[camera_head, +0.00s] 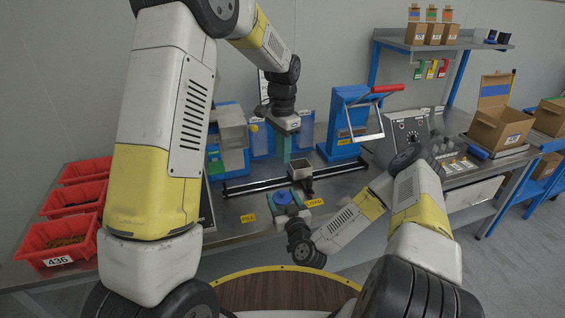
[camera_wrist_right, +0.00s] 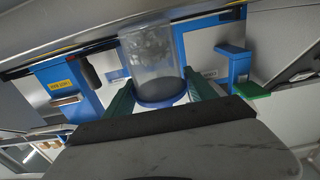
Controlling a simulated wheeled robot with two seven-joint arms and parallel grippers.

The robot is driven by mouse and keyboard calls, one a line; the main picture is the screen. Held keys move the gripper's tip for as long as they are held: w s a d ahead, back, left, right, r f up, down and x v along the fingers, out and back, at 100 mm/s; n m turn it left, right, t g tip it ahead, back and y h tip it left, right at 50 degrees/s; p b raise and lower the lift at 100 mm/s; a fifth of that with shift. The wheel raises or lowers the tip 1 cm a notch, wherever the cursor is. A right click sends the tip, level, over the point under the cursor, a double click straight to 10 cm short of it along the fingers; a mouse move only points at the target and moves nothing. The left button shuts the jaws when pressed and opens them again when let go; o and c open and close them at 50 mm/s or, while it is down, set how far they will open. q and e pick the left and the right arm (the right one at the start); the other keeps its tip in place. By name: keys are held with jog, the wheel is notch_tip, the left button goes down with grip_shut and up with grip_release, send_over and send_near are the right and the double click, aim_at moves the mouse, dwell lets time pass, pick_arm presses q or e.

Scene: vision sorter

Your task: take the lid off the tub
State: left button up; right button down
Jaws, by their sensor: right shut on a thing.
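The tub (camera_wrist_right: 152,50) is a clear cylinder with grey contents, seen in the right wrist view, which looks upside down. Its blue lid (camera_wrist_right: 160,94) is at the end nearer my right gripper (camera_wrist_right: 162,97). The gripper's green fingers are shut on the lid from both sides. In the head view, the blue lid (camera_head: 284,198) shows at my right gripper (camera_head: 287,210), near the front of the bench; the clear body is hard to make out. My left gripper (camera_head: 287,148) points down above the rail, behind the lid. Its finger gap is not clear.
A dark rail (camera_head: 250,186) crosses the bench, with a small grey block (camera_head: 301,170) at its middle. A blue press (camera_head: 345,125) with a red handle stands behind to the right. Red bins (camera_head: 72,240) are at the left, a control panel (camera_head: 418,132) at the right.

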jog(key=shift+c, duration=1.1)
grip_release()
jog(key=shift+s, duration=0.1)
